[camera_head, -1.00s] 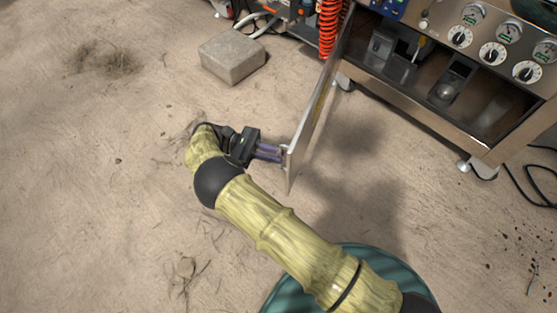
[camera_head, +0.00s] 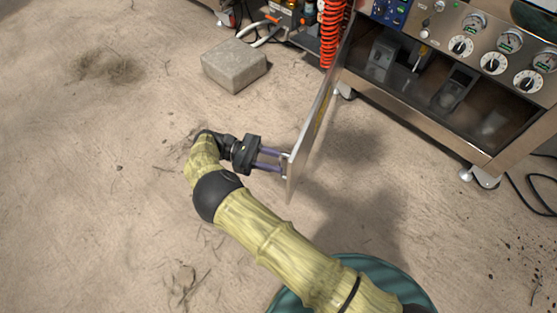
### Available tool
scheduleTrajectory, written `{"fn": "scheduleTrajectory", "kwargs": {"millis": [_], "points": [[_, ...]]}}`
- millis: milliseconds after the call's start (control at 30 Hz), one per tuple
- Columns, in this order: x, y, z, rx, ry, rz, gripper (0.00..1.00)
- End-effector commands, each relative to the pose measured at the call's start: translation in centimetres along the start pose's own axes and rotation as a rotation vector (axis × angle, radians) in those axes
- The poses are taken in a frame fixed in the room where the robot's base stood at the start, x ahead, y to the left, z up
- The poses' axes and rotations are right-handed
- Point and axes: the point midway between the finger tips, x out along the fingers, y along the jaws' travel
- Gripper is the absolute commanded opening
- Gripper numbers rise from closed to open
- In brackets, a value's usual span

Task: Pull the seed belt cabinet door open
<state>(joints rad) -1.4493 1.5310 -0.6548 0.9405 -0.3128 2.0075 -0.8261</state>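The seed belt cabinet (camera_head: 440,125) stands at the upper right, with its front opening uncovered. Its door (camera_head: 311,125) is swung wide out from the left side of the opening and is seen nearly edge-on. A small handle (camera_head: 287,157) shows near the door's free end. My gripper (camera_head: 279,161) is at that handle, on the door's left side. Its two purple fingers are spread with a gap between them, so it is open. Whether the fingertips touch the handle is too small to tell.
A grey concrete block (camera_head: 234,65) lies on the floor left of the door. A red coiled hose (camera_head: 331,35) hangs by the cabinet's left side. A black cable (camera_head: 537,195) lies at the right.

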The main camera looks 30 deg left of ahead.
Motion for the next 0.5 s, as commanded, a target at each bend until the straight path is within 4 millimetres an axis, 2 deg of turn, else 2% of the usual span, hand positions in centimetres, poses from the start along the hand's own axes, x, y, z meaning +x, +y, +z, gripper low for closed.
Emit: {"fn": "scheduleTrajectory", "kwargs": {"millis": [267,500], "points": [[0.3,0.2,0.7,-0.001,0.001,-0.011,0.32],[0.2,0.0,4.1,-0.001,0.001,-0.008,0.32]]}}
